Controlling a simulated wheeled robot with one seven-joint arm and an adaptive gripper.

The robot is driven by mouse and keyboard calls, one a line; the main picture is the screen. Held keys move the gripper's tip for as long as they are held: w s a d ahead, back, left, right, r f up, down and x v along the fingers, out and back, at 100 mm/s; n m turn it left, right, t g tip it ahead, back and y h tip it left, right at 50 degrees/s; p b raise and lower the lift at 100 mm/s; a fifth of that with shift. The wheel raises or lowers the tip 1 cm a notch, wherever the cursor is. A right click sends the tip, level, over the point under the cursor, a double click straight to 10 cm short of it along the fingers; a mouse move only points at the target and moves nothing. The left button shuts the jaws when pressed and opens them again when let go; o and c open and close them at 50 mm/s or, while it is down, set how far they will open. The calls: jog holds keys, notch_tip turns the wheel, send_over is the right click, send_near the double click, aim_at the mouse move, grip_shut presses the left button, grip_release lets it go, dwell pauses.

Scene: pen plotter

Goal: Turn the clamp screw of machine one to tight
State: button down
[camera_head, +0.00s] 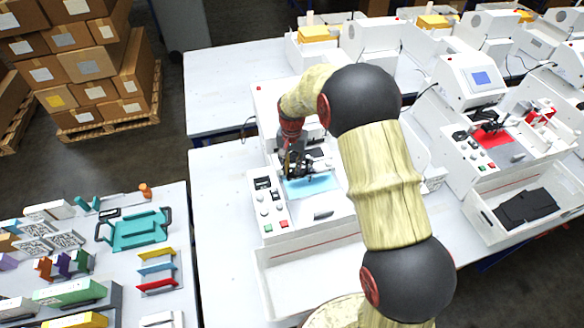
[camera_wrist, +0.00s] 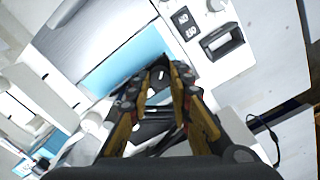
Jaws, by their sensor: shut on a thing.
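The plotter under my arm (camera_head: 268,236) is a white machine with a light blue sheet (camera_head: 318,185) on its bed. My gripper (camera_head: 290,172) reaches down over the machine's black pen carriage, beside the sheet. In the wrist view, my gripper (camera_wrist: 160,76) has its fingers close together around a small part at the black carriage (camera_wrist: 152,128). That part is mostly hidden by the fingertips, so the clamp screw's shape and turn cannot be made out. The blue sheet also shows in the wrist view (camera_wrist: 130,58).
A control panel (camera_head: 266,205) with knobs and buttons is left of the gripper. A white open tray (camera_head: 290,262) sits in front of the machine. A second plotter with a red sheet (camera_head: 494,138) stands to the right. A side table (camera_head: 185,225) with a teal tray (camera_head: 140,230) is at left.

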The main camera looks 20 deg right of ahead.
aim_at(292, 169)
jog(key=shift+m, duration=0.4)
jog(key=c, duration=1.7)
grip_release()
jog(key=shift+o, duration=0.4)
notch_tip(292, 169, up, 12)
